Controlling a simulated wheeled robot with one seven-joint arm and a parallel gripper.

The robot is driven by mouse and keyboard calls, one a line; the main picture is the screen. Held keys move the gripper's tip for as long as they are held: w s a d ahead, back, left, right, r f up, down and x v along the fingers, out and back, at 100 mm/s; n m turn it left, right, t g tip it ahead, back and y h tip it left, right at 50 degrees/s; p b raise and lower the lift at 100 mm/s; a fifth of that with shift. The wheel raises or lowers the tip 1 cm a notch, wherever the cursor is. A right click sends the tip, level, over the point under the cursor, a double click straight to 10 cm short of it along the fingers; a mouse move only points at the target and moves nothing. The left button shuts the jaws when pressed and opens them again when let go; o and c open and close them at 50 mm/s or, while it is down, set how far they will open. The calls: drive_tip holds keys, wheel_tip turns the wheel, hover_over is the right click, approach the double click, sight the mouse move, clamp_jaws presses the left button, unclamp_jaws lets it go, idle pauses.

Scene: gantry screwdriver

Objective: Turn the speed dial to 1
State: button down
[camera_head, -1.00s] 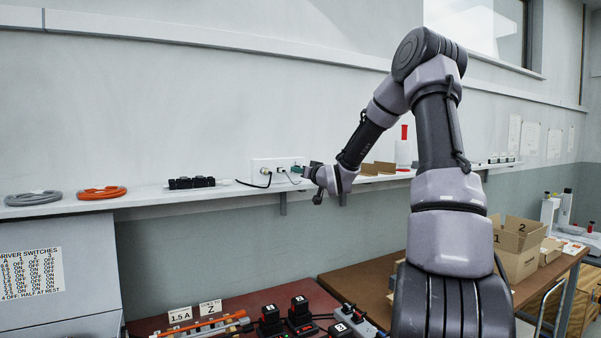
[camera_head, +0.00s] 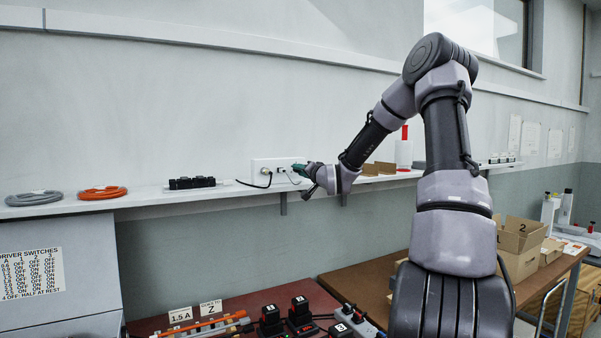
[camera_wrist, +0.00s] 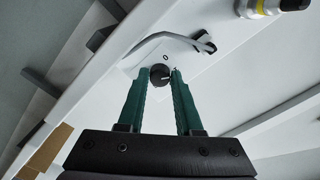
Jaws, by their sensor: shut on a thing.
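The speed dial (camera_wrist: 159,73) is a small round black knob on a white panel (camera_wrist: 128,62) in the wrist view. A "0" mark shows on the panel just above it. Further marks and the pointer are too small or covered to read. My gripper (camera_wrist: 160,81) has green fingers, one on each side of the dial, and is shut on it.
The shelf (camera_head: 225,189) holds a black block (camera_head: 192,183), an orange coil (camera_head: 103,193) and a grey coil (camera_head: 34,198). Cardboard pieces (camera_head: 378,169) lie right of my gripper.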

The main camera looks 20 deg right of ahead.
drive_tip(key=shift+f, duration=0.1)
drive_tip(key=c, duration=0.6)
unclamp_jaws()
drive_tip(key=shift+s, duration=0.1)
drive_tip(key=s, duration=0.3)
drive_tip(key=s+d, duration=0.1)
drive_tip(key=s, duration=0.3)
drive_tip(key=s+d, duration=0.1)
drive_tip(key=s, duration=0.2)
drive_tip(key=shift+s, duration=0.25)
